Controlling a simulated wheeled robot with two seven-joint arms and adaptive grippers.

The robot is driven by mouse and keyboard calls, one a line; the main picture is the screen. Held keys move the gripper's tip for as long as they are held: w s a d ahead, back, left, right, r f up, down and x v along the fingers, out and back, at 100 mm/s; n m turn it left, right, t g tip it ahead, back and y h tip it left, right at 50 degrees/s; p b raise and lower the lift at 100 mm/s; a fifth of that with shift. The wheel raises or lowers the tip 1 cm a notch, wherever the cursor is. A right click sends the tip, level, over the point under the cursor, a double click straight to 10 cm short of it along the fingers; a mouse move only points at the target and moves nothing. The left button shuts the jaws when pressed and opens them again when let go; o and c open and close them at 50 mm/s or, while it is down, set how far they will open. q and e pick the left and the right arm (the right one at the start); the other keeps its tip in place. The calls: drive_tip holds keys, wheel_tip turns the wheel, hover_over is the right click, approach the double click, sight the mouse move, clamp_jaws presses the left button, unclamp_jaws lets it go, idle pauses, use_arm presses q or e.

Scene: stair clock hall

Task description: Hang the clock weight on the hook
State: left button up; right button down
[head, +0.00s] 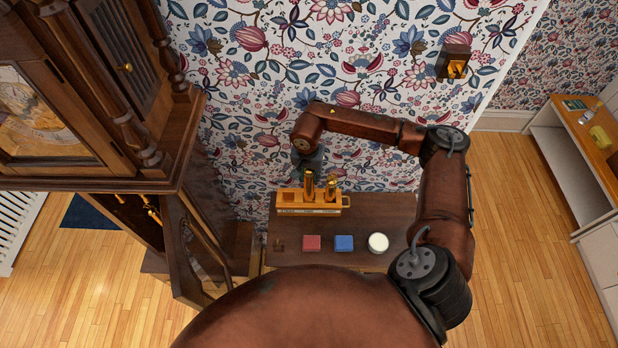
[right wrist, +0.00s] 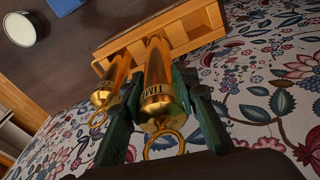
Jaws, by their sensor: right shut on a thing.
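Two brass clock weights with ring tops are at the wooden rack on the small dark table. My right gripper (head: 309,171) comes down from above onto the left weight (head: 308,190). In the right wrist view its dark green fingers are shut around this weight (right wrist: 157,88), marked "TIME", below its ring. The weight's lower end still seems to be in the rack (right wrist: 200,22). The other weight (head: 332,187) is close beside it, also in the right wrist view (right wrist: 110,84). The tall clock (head: 185,150) stands at left, its lower case open, with brass parts (head: 152,212) inside. I cannot make out the hook clearly. My left gripper is out of view.
The table (head: 385,212) also holds a red block (head: 312,243), a blue block (head: 344,243) and a round white-topped pot (head: 378,242). A small wooden wall bracket (head: 453,62) is at upper right. The clock's open door (head: 195,255) stands between the clock and the table.

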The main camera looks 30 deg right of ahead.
sight(309, 187)
wheel_tip(309, 187, down, 6)
drive_tip(key=shift+r+p, duration=0.1)
drive_tip(key=shift+p, duration=0.25)
drive_tip(key=shift+f, duration=0.3)
drive_tip(key=c, duration=1.5)
unclamp_jaws()
